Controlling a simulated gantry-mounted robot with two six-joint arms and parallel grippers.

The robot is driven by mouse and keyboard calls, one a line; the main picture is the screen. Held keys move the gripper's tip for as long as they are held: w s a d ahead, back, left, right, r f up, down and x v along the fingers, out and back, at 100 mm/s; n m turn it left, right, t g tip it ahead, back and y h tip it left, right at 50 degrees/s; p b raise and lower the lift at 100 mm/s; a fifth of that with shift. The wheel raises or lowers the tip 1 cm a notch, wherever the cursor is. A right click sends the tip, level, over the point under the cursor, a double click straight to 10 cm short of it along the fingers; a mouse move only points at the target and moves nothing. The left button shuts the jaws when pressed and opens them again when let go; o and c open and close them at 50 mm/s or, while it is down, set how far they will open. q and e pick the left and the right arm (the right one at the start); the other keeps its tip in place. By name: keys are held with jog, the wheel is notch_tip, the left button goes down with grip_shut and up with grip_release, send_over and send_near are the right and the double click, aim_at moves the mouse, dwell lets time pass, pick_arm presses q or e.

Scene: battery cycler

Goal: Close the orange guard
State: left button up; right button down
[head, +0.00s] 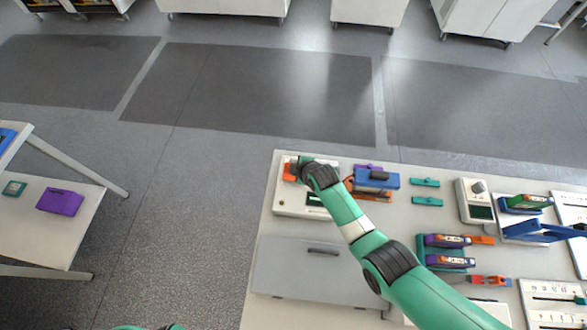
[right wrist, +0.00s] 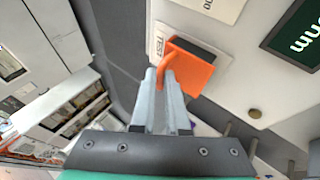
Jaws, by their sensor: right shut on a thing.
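The orange guard (right wrist: 200,72) sits on the pale front of a device in the right wrist view, beside a label reading "TEST". It has a bent orange tab, and a dark strip lies along its upper side. My right gripper (right wrist: 162,80) is shut on the tab, with its fingers pointing at the device. In the head view the guard (head: 290,171) shows as an orange patch at the device's upper left, partly hidden by my right gripper (head: 302,164). How far the guard is swung is hard to tell.
The device (head: 290,206) has a dark display (right wrist: 296,38). A grey lidded box (head: 290,270) stands nearer on the table. Blue, orange and teal parts crowd the right side. A side table at left holds a purple box (head: 60,201).

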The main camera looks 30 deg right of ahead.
jog(key=shift+w+d+r, duration=0.3)
jog(key=shift+w+d, duration=0.05)
jog(key=shift+w, duration=0.05)
jog(key=c, duration=0.9)
grip_release()
jog(key=shift+w+d+r, duration=0.1)
jog(key=shift+w+d, duration=0.05)
jog(key=shift+w, duration=0.1)
jog(key=shift+s, duration=0.1)
jog(key=shift+s+f, duration=0.1)
jog(key=shift+f, duration=0.1)
jog(key=p+v, duration=1)
jog(key=v, duration=0.1)
jog(key=shift+s+r, duration=0.1)
jog(key=shift+r, duration=0.25)
